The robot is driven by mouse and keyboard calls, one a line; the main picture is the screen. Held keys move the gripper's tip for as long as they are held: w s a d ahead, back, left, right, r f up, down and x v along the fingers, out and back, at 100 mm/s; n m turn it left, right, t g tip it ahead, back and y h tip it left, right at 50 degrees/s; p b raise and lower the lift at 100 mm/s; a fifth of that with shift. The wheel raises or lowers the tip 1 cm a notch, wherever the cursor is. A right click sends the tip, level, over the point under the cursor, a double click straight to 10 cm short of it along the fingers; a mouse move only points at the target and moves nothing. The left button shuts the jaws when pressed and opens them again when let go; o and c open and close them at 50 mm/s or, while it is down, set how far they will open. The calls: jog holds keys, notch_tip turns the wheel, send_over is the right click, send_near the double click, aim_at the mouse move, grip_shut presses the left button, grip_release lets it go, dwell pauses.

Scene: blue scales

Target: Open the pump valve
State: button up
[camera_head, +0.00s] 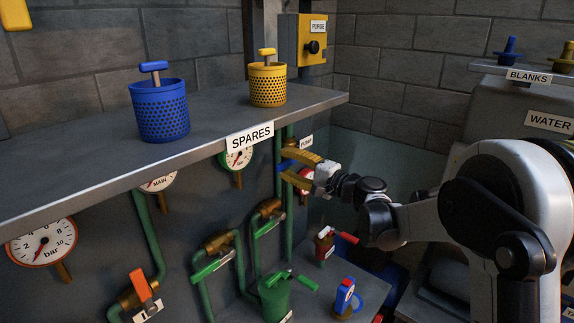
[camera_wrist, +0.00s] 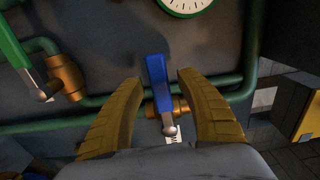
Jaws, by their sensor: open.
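My gripper (camera_head: 284,164) has yellow fingers and reaches in below the shelf, near the PUMP label (camera_head: 306,142). In the wrist view my gripper (camera_wrist: 158,82) is open, with one finger on each side of a blue valve lever (camera_wrist: 157,84). The lever stands between the fingers with a visible gap to each. It is joined to a brass valve body (camera_wrist: 181,107) on a green pipe. A white tag below the lever is partly hidden and cannot be read. In the head view a bit of blue (camera_head: 284,168) shows between the fingers.
The SPARES shelf (camera_head: 215,121) carries a blue basket (camera_head: 160,112) and a yellow basket (camera_head: 268,85), above my gripper. Green-handled valves (camera_head: 211,267) and pipes stand to the left and below. Gauges (camera_head: 238,158) are close by.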

grip_shut()
jog(key=shift+f, duration=0.15)
jog(key=w+d+f+n+b, duration=0.4)
jog(key=w+f+n+b, duration=0.2)
jog(key=n, duration=1.2)
jog(key=shift+d+f+b, duration=0.4)
jog(key=shift+f, duration=0.35)
jog(key=shift+w, duration=0.15)
grip_release()
